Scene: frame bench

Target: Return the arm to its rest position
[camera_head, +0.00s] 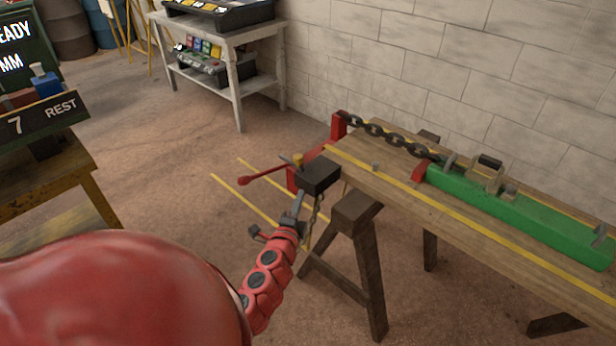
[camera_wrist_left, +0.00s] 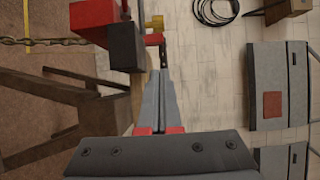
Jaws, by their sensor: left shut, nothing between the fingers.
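My left arm comes up from the bottom of the head view, and its gripper (camera_head: 297,205) is just below a black block on the bench end. In the left wrist view the two grey fingers (camera_wrist_left: 159,98) are together with nothing between them. The black block (camera_head: 318,175) has a yellow knob on top and red parts behind it; it also shows in the left wrist view (camera_wrist_left: 125,48), beside the fingertips. I cannot tell whether the fingertips touch it. A red lever (camera_head: 275,172) with a ball end sticks out to the left. My right gripper is in neither view.
The wooden bench (camera_head: 460,220) carries a green beam (camera_head: 520,215) and a dark chain (camera_head: 385,137). Its trestle (camera_head: 358,245) stands below. A table with a REST sign (camera_head: 60,108) stands at left. A grey shelf (camera_head: 235,75) is at the back. Floor between is open.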

